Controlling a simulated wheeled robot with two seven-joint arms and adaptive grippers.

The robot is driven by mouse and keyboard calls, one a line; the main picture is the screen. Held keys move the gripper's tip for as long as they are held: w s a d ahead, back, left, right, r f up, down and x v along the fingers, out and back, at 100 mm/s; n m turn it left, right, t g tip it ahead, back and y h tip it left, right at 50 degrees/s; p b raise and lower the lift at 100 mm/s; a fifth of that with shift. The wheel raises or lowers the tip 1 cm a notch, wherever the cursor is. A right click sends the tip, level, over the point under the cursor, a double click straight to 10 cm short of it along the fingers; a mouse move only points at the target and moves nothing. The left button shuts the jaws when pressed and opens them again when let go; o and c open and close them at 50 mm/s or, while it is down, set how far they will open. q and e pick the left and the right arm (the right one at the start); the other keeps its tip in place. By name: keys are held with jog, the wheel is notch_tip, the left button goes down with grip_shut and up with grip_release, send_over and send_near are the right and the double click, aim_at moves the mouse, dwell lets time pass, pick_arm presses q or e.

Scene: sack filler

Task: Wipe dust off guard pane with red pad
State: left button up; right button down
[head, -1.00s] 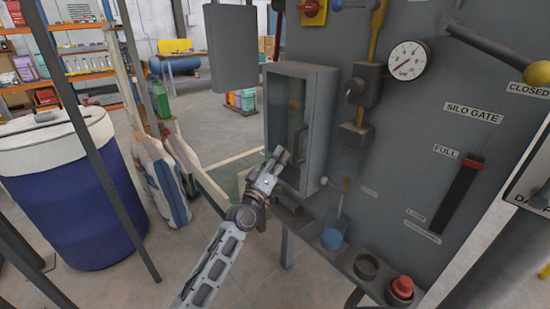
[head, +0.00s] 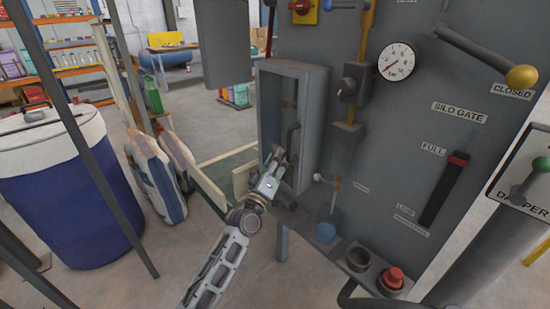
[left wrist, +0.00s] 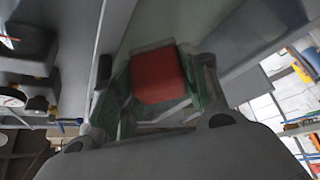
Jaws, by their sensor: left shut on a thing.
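My left gripper (head: 277,158) is at the lower front of the grey box-shaped guard on the machine panel. In the left wrist view its fingers (left wrist: 160,85) are shut on the red pad (left wrist: 158,75), which lies between the fingertips. The guard pane (head: 272,105) is a dull grey-green surface within the guard's frame; the pad is close to its lower part. I cannot tell whether pad and pane touch. Dust on the pane cannot be made out clearly. My right gripper is not in view.
The guard's frame (head: 325,110) stands out from the panel. To its right are a gauge (head: 397,61), a red button (head: 393,279) and a blue-ended tool (head: 325,232). A blue drum (head: 60,190) and sacks (head: 158,180) stand on the left floor.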

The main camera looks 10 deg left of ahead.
pick_arm(q)
jog(key=shift+d, duration=0.1)
dwell(0.4)
jog(key=shift+w, duration=0.1)
jog(key=shift+w+a+b, duration=0.25)
jog(key=shift+w+a, duration=0.3)
jog(key=shift+a, duration=0.25)
jog(key=shift+w+a+b, duration=0.25)
jog(key=shift+w+a, duration=0.3)
jog(key=shift+a, duration=0.2)
jog(key=shift+w+a, duration=0.1)
jog(key=shift+a, duration=0.05)
jog(key=shift+w+a+b, duration=0.85)
jog(key=shift+w+a, duration=0.25)
jog(key=shift+a, duration=0.2)
jog(key=shift+a, duration=0.1)
